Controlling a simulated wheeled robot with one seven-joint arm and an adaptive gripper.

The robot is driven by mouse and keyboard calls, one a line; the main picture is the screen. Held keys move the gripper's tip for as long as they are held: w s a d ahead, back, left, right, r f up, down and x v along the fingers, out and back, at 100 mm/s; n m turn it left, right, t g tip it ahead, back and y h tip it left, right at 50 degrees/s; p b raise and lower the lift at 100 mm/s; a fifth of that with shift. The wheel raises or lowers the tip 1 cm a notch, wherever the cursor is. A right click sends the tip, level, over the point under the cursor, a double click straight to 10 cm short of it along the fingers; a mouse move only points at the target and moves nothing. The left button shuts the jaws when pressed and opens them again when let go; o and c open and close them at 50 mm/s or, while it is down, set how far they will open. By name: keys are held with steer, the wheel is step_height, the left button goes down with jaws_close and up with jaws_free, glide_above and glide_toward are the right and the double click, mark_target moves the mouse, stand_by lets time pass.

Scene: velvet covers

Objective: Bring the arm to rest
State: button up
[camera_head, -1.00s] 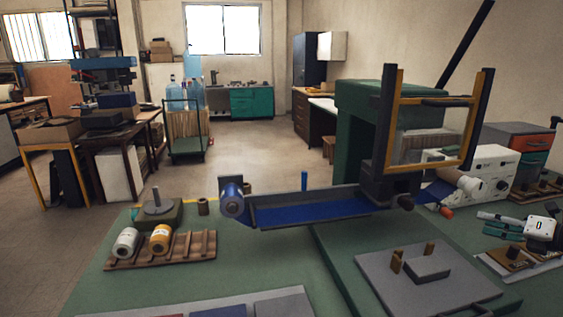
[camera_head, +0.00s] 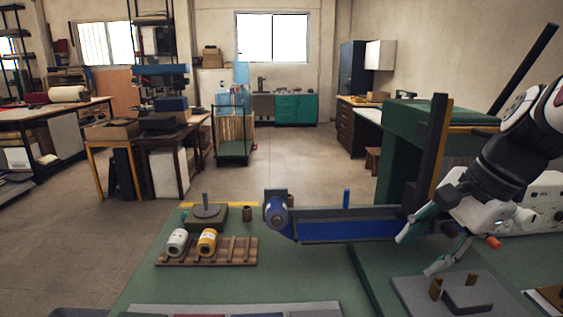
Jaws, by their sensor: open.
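My gripper (camera_head: 420,252) is at the right of the head view, at the end of my white and black arm. Its fingers are spread and nothing shows between them. It hangs in front of the green machine (camera_head: 424,120), near the right end of the blue-bedded trough (camera_head: 345,231). Below it is a grey plate (camera_head: 415,292) with a block and small brown posts (camera_head: 436,289). I cannot tell whether the fingertips touch anything. My gripper hides part of the machine's frame.
A wooden rack (camera_head: 230,255) holds a white spool (camera_head: 176,242) and an orange spool (camera_head: 208,242) at the left of the green bench (camera_head: 140,290). A blue roll (camera_head: 276,213) sits at the trough's left end. Open floor (camera_head: 300,165) lies behind the bench.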

steer(key=s+a+n+h+p, duration=0.1)
steer(key=s+a+n, duration=0.1)
steer(key=s+n, duration=0.5)
steer(key=s+a+r+n+t+h+p, duration=0.1)
steer(key=s+a+n+h, duration=0.1)
steer(key=s+n, duration=0.5)
steer(key=s, duration=0.2)
steer(key=shift+s+a+r+h, duration=0.15)
steer(key=shift+s+r+h, duration=0.05)
steer(key=shift+s+h, duration=0.1)
